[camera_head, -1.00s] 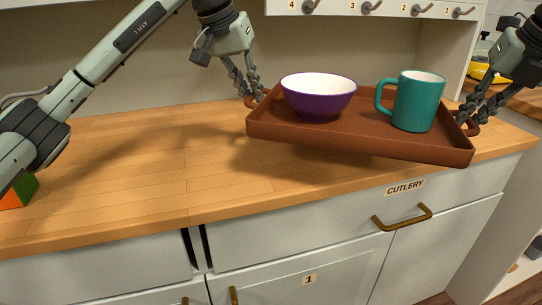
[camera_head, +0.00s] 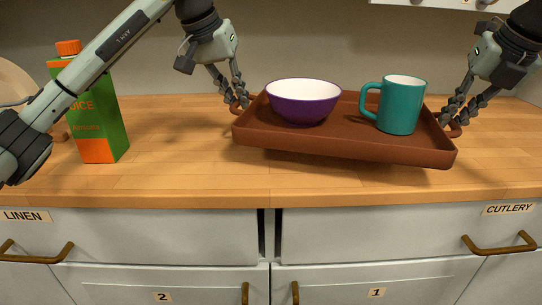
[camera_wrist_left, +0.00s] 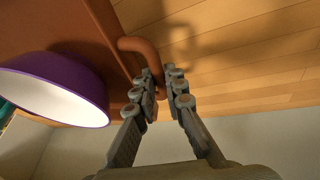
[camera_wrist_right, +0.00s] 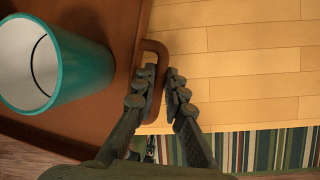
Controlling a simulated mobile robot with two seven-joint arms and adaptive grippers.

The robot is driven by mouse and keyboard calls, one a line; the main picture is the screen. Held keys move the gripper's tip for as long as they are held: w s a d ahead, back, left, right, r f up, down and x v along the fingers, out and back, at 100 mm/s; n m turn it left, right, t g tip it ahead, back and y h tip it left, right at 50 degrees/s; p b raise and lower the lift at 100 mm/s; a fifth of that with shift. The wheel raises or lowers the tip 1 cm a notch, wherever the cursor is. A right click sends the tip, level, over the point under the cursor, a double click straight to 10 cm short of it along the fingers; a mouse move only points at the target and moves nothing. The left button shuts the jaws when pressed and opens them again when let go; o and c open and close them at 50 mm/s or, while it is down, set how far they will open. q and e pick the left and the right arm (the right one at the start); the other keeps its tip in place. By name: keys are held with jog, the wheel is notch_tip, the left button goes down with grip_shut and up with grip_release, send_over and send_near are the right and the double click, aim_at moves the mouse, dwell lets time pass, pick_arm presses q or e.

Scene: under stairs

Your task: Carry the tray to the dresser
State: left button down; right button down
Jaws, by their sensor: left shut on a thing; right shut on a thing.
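A brown tray (camera_head: 345,148) is held slightly tilted above the wooden counter, its shadow beneath it. A purple bowl (camera_head: 303,108) with a white inside stands on its left half, and a teal mug (camera_head: 402,108) on its right half. My left gripper (camera_head: 238,105) is shut on the tray's left handle, which also shows in the left wrist view (camera_wrist_left: 143,46). My right gripper (camera_head: 447,122) is shut on the right handle, seen in the right wrist view (camera_wrist_right: 158,50). The dresser cannot be made out for certain; labelled drawers and doors lie below the counter.
A green and orange juice carton (camera_head: 105,125) stands on the counter (camera_head: 180,175) at the left, partly behind my left arm. A pale round object (camera_head: 14,88) is at the far left. Below are drawers labelled LINEN (camera_head: 24,216) and CUTLERY (camera_head: 509,209). Counter between carton and tray is clear.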

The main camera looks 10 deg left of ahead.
pick_arm(q)
jog(key=shift+r, duration=0.25)
pick_arm(e)
jog(key=shift+d+r, duration=0.2)
jog(key=shift+r, duration=0.05)
pick_arm(q)
jog(key=shift+f, duration=0.15)
pick_arm(e)
jog(key=shift+f, duration=0.15)
